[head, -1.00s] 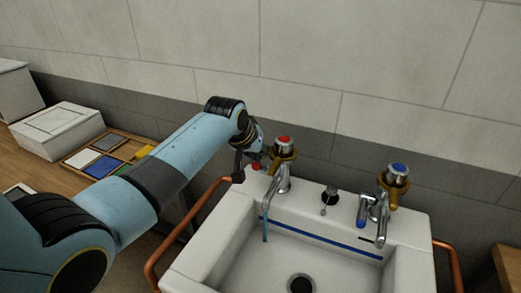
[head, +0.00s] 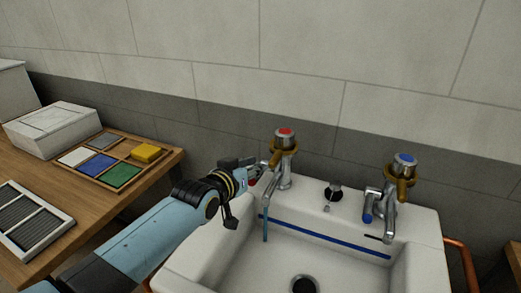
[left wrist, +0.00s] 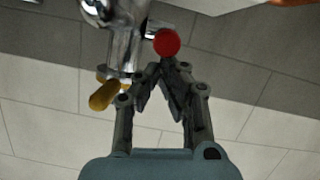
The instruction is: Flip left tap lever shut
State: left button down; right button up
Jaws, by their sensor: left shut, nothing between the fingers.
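The left tap (head: 281,160) has a red cap and a brass-coloured collar, and a thin blue stream of water (head: 265,225) runs from its spout into the basin. Its lever ends in a red knob, mostly hidden by my gripper in the head view; the knob (left wrist: 167,42) shows clearly in the left wrist view. My left gripper (head: 251,172) is shut and empty beside the left tap. In the left wrist view its fingertips (left wrist: 167,65) meet right at the knob; I cannot tell whether they touch. My right gripper is not in view.
The right tap (head: 402,178) has a blue cap and blue-tipped lever. A white sink (head: 415,225) lies below, with copper pipe (head: 461,262) at its side. A wooden bench (head: 120,205) at left holds a colour-tile tray (head: 170,156), a white box (head: 55,130) and a grille (head: 30,222).

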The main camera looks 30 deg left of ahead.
pick_arm(q)
jog(key=shift+s+f, duration=0.15)
jog(key=shift+f, duration=0.15)
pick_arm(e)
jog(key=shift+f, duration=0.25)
pick_arm(q)
jog(key=shift+f, duration=0.1)
jog(key=r+p, duration=0.2)
jog(key=r, duration=0.1)
jog(key=r+p, duration=0.1)
jog(key=shift+a+r+p, duration=0.25)
jog(key=shift+a+p, duration=0.05)
jog(key=shift+a, duration=0.05)
jog(key=f+v, duration=0.1)
jog(key=v, duration=0.9)
jog(key=shift+s+f+b, duration=0.2)
jog(key=shift+b, duration=0.15)
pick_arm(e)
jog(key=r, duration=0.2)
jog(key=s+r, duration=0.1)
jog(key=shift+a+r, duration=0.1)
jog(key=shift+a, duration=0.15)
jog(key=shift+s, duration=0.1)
